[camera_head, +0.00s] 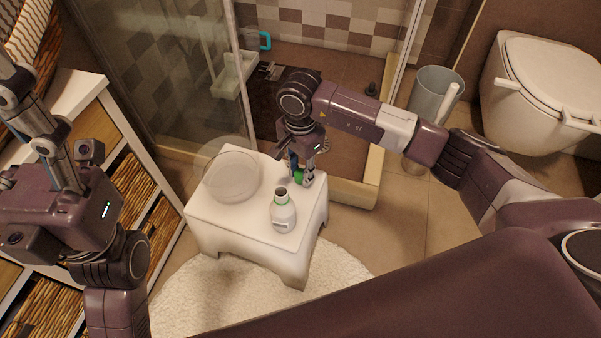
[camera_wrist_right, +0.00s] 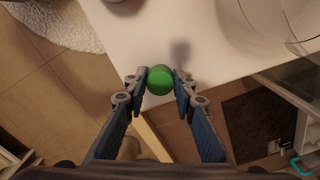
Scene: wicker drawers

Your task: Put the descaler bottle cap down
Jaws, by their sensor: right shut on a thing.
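The green descaler bottle cap (camera_wrist_right: 160,80) is between the fingertips of my right gripper (camera_wrist_right: 160,84), which is shut on it. In the head view the cap (camera_head: 299,175) shows as a small green patch at my right gripper (camera_head: 301,172), over the back right part of the white stool (camera_head: 215,225). I cannot tell whether the cap touches the stool. The white descaler bottle (camera_head: 283,214) stands upright and open on the stool, in front of the cap. My left arm is at the left of the head view; its fingertips are out of view.
A clear round bowl (camera_head: 232,178) stands on the stool's left part. Wicker drawers (camera_head: 130,185) are at the left, with a glass shower screen (camera_head: 160,75) behind. A bin (camera_head: 428,100) and a toilet (camera_head: 535,95) are at the right. A round rug (camera_head: 255,285) lies in front.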

